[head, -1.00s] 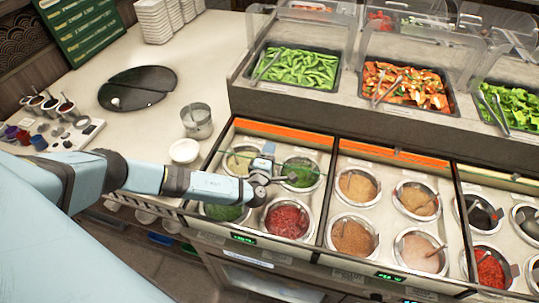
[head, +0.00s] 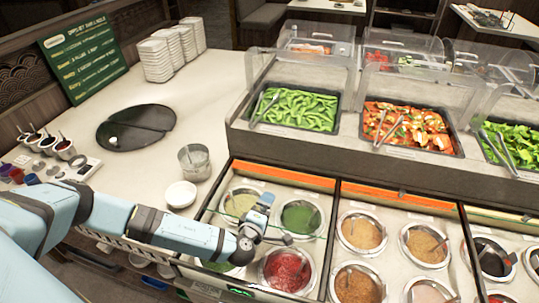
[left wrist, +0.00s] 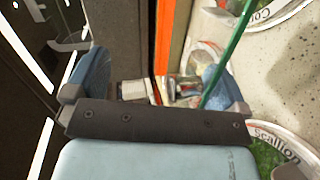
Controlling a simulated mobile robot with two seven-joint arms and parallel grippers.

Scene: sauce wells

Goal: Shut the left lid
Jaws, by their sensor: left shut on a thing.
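The left lid (head: 312,237) is a clear pane with a thin green edge over the leftmost sauce well. Its green edge runs across the well between the back and front pans, and pans show behind and in front of it. In the left wrist view the green edge (left wrist: 233,58) slants past the right finger. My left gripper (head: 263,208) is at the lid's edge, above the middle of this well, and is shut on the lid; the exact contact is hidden. It also shows in the left wrist view (left wrist: 155,85). My right gripper is not in view.
The left well holds green (head: 298,216), pale and red (head: 287,270) sauce pans. More sauce wells lie to the right. Food trays under clear covers (head: 300,72) stand behind. A metal cup (head: 194,162) and white bowl (head: 180,195) stand left of the well.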

